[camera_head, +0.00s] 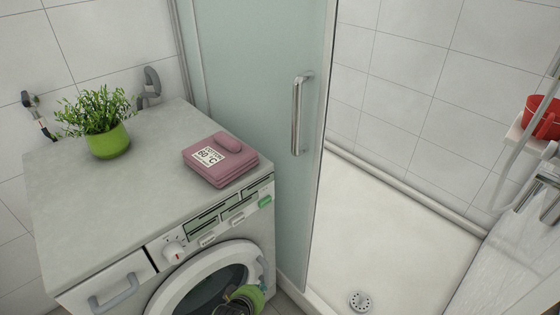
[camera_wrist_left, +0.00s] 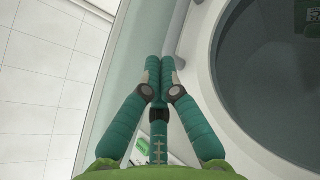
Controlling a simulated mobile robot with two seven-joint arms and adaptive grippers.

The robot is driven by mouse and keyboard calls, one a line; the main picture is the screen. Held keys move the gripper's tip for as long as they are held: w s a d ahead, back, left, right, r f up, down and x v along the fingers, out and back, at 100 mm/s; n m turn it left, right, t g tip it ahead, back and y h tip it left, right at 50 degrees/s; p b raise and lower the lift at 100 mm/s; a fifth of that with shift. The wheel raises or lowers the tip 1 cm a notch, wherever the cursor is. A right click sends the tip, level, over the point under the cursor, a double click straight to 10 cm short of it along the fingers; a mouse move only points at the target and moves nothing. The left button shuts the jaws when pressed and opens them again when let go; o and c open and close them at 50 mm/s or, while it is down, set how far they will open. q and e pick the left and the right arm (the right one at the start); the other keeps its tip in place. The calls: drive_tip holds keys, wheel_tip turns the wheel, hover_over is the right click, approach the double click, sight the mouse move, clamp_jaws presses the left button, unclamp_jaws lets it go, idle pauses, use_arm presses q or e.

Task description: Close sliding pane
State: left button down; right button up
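The sliding pane (camera_head: 255,95) is a frosted, pale green glass panel beside the washing machine in the head view. Its upright metal handle (camera_head: 297,118) is near its right edge. The shower opening to the right of the pane is uncovered. My left gripper (camera_head: 230,295) is low in front of the washing machine's round door, left of and below the handle, and apart from it. In the left wrist view its teal fingers (camera_wrist_left: 160,66) meet at the tips with nothing seen between them. My right gripper is in neither view.
The washing machine (camera_head: 75,215) stands left of the pane, carrying a potted plant (camera_head: 108,141) and folded pink towels (camera_head: 220,160). The shower tray (camera_head: 385,230) is bare except for its drain (camera_head: 360,300). A red cup (camera_head: 541,118) is on a shelf at right.

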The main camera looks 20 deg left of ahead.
use_arm(q)
drive_tip(key=w+a+r+n+t+b, duration=0.1)
drive_tip(key=w+r+n+t, duration=0.25)
drive_tip(key=r, duration=0.75)
drive_tip(key=w+a+r+n+t+b, duration=0.15)
drive_tip(key=w+r+n, duration=0.25)
drive_tip(key=r, duration=0.8)
drive_tip(key=w+a+r+n+t, duration=0.1)
drive_tip(key=w+r+n+t, duration=0.25)
drive_tip(key=r, duration=0.75)
drive_tip(key=w, duration=1)
drive_tip(key=shift+g+y, duration=0.3)
drive_tip(key=shift+g, duration=0.05)
drive_tip(key=d, duration=0.1)
drive_tip(key=s+d+p, duration=0.1)
drive_tip(key=d, duration=0.2)
drive_tip(key=shift+s+d, duration=0.2)
drive_tip(key=shift+s, duration=0.2)
drive_tip(key=shift+s+r, duration=0.1)
